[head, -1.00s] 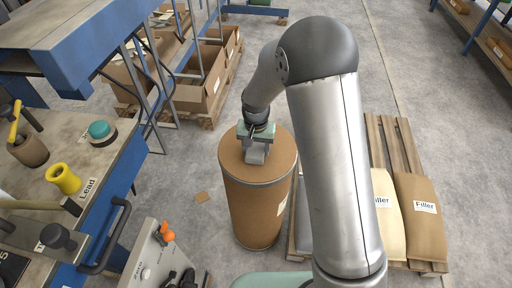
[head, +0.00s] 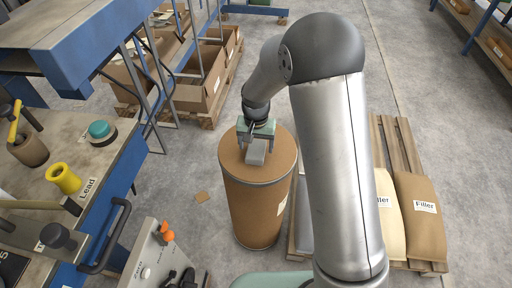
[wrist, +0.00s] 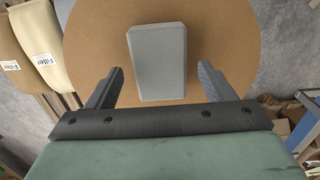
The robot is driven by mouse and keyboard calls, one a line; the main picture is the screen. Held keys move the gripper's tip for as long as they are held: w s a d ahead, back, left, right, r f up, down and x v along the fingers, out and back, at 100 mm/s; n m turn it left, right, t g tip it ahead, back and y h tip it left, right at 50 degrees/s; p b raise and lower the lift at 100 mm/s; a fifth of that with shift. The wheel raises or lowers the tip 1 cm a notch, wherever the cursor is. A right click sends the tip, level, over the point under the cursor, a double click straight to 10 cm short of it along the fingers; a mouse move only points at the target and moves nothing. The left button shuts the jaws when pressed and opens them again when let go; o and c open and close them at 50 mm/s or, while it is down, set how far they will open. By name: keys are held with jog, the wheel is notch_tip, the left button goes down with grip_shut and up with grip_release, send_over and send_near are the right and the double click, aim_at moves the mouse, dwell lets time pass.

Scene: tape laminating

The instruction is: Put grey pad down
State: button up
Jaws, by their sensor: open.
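The grey pad (head: 256,152) lies flat on the top of a brown drum (head: 284,155). In the wrist view the pad (wrist: 157,62) is a light grey block with rounded corners, on the round brown drum top (wrist: 225,35). My gripper (head: 257,142) is over the drum top, at the pad's far end in the head view. In the wrist view my gripper (wrist: 158,80) is open, with one finger on each side of the pad and a gap on both sides.
Filler sacks (head: 420,215) lie on a pallet to the drum's right. A workbench (head: 95,160) with a yellow spool (head: 63,179) and a teal-topped item (head: 101,132) stands at the left. Cardboard boxes (head: 195,93) are behind. Floor around the drum's left side is mostly clear.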

aim_at(256, 149)
notch_tip(256, 149, up, 10)
dwell(0.3)
dwell(0.4)
jog(key=s+d+r, duration=0.4)
jog(key=s+d, duration=0.2)
jog(key=s, duration=0.3)
jog(key=s+d+r+n+p, duration=0.1)
jog(key=s+d+r, duration=0.3)
jog(key=s, duration=0.6)
jog(key=shift+s+d+n, duration=0.2)
jog(key=shift+d+n, duration=0.1)
jog(key=shift+d, duration=0.7)
jog(key=o, duration=0.4)
jog(key=s+d, duration=0.1)
jog(key=s, duration=0.5)
jog(key=shift+d+f+n+p, duration=0.3)
jog(key=shift+d+f+p, duration=0.05)
jog(key=shift+f+p, duration=0.05)
jog(key=shift+o, duration=0.6)
jog(key=shift+s, duration=0.2)
